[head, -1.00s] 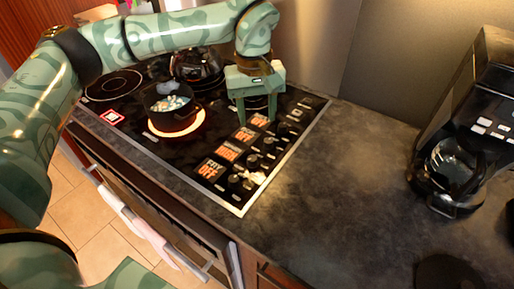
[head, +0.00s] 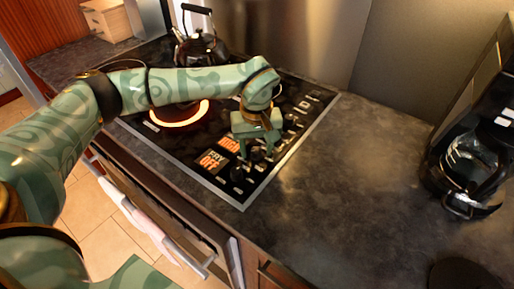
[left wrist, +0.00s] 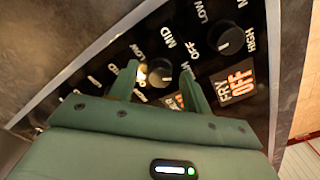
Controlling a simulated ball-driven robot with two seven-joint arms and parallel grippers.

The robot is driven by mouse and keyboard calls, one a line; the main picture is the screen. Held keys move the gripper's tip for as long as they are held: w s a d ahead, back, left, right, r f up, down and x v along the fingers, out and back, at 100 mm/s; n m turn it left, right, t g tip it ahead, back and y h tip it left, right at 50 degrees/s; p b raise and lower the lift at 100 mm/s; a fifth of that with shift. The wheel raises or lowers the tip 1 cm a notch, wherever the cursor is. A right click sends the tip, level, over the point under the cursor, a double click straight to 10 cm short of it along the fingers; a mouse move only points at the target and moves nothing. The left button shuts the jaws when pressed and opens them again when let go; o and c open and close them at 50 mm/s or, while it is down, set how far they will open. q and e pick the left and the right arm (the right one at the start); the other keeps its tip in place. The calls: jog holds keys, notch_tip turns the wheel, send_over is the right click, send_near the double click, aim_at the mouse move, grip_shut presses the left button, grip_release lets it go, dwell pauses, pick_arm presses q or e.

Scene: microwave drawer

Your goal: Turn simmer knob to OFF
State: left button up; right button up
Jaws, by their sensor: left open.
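My left gripper (head: 258,152) is over the row of black knobs on the dark stove panel. In the left wrist view its green fingers are open, one on each side of a round black knob (left wrist: 159,72), apparently not gripping it. A light patch shows at that knob's left edge. Part of an orange display, mostly hidden by a finger, lies beside it. Another knob (left wrist: 231,40) stands by the display reading FRY OFF (left wrist: 237,82), which also shows in the head view (head: 209,161). I cannot read which knob is simmer. My right gripper is not in view.
A burner (head: 185,117) glows orange, partly behind my left arm. A dark kettle (head: 201,48) stands at the back. A coffee maker (head: 470,165) is on the right counter (head: 340,190), which is clear between. A towel (head: 150,232) hangs on the oven handle.

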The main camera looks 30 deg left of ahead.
pick_arm(q)
jog(key=c, duration=1)
